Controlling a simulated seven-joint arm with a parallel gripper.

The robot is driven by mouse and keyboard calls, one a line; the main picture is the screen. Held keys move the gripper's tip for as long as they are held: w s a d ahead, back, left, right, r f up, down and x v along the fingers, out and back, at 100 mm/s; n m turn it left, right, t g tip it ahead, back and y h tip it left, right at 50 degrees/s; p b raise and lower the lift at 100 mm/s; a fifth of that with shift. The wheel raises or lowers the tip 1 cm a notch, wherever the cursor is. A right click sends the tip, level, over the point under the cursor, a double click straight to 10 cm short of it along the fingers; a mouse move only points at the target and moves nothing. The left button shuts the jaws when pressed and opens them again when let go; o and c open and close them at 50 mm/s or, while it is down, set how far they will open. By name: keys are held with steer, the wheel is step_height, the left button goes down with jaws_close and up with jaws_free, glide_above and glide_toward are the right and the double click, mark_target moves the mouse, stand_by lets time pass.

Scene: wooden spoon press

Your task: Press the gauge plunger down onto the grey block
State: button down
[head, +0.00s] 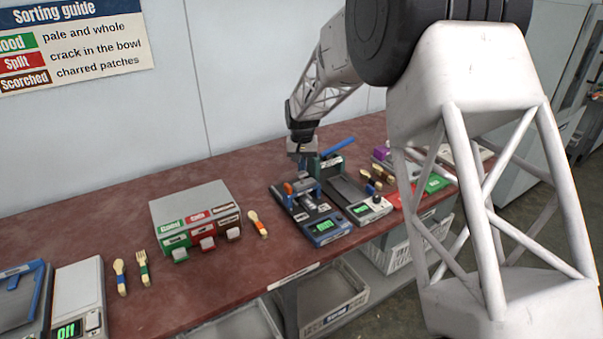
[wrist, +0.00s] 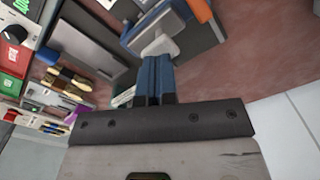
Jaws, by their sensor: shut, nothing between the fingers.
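The gauge (head: 311,212) stands on the red-brown bench, with a dark base, a blue upright frame, an orange part (head: 289,188) and a blue front with a lit green display (head: 327,226). My gripper (head: 302,166) points down just above the back of the gauge. In the wrist view the blue fingers (wrist: 155,72) are together and empty. A pale grey piece (wrist: 160,46), possibly the plunger top, shows just beyond the fingertips. I cannot tell whether they touch. The grey block cannot be made out clearly. The orange part is at the top edge of the wrist view (wrist: 200,9).
A scale-like device (head: 367,205) with a dark plate stands close right of the gauge. A blue-handled device (head: 330,157) is behind. A grey box with coloured labels (head: 195,217) and a wooden spoon (head: 257,223) are left.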

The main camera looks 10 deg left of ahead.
steer(key=shift+f, duration=1.3)
stand_by(0.9)
steer(key=shift+r, duration=3.5)
